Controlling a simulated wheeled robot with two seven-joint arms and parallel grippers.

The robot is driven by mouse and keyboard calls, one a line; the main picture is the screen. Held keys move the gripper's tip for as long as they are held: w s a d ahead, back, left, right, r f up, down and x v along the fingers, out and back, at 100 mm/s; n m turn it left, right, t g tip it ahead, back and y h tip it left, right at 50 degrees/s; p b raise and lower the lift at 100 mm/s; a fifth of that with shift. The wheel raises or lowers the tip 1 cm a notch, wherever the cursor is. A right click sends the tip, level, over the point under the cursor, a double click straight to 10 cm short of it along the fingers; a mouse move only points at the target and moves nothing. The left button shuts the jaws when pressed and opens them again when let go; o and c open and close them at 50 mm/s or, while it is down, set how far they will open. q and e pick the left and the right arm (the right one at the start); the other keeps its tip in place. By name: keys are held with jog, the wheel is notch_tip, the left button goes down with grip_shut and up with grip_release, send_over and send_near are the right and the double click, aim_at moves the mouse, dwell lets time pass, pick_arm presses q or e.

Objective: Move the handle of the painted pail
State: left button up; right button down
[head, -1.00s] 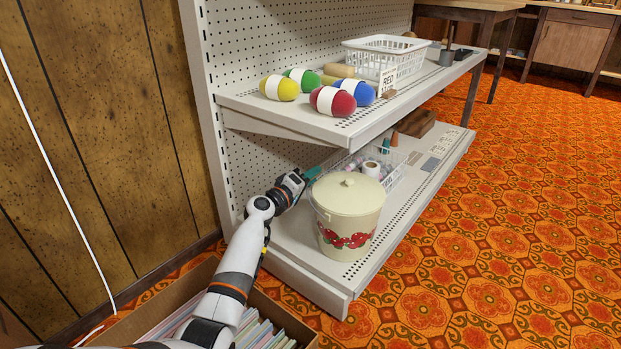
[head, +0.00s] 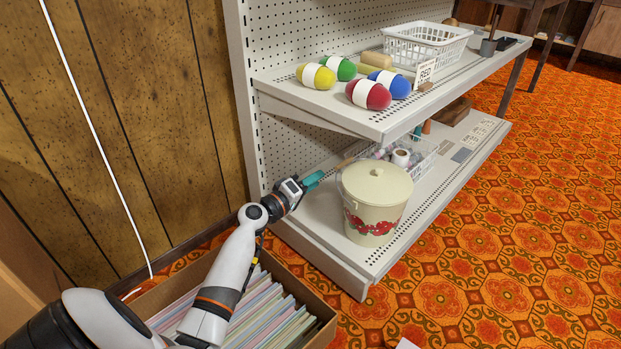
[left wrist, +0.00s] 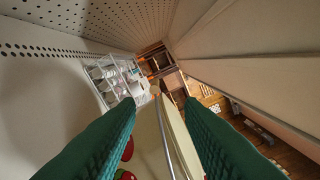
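The painted pail (head: 377,192) is cream with red painted fruit or flowers and a knobbed lid. It stands upright on the lower shelf. My left gripper (head: 314,180) is at the left of the pail, by the shelf's end, with a gap to the pail in the head view. In the left wrist view its two green fingers are apart, and the pail's side (left wrist: 150,150) and a thin pale handle wire (left wrist: 164,140) show between them. I cannot tell whether either finger touches the wire. My right gripper is not in view.
The upper shelf (head: 375,125) overhangs the pail's back and holds coloured balls and a white basket (head: 425,45). A wire basket (head: 425,158) stands behind the pail. A box of records or folders (head: 285,318) is on the floor. The floor at right is clear.

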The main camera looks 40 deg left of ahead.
pick_arm(q)
jog(key=shift+s, duration=0.35)
jog(key=shift+w+a+f, duration=0.15)
jog(key=shift+a+f, duration=0.05)
jog(key=shift+f, duration=0.15)
jog(key=c, duration=0.5)
jog(key=a+f+n+h+b, duration=0.1)
jog(key=a+f, duration=0.1)
jog(key=w+a+f+n+h+b, duration=0.1)
jog(key=n, duration=0.1)
jog(key=shift+w+a+f+n+g+h, duration=0.15)
jog(key=shift+a+f+n+g+h, duration=0.15)
jog(key=shift+a+f+g, duration=0.1)
grip_shut()
jog(key=a+n+h+b, duration=0.2)
jog(key=a+n, duration=0.1)
jog(key=a, duration=0.1)
jog(key=w+d+r+t+b, duration=0.1)
jog(key=w+d+r+b, duration=0.1)
jog(key=w+d+b, duration=0.4)
jog(key=shift+x, duration=1.3)
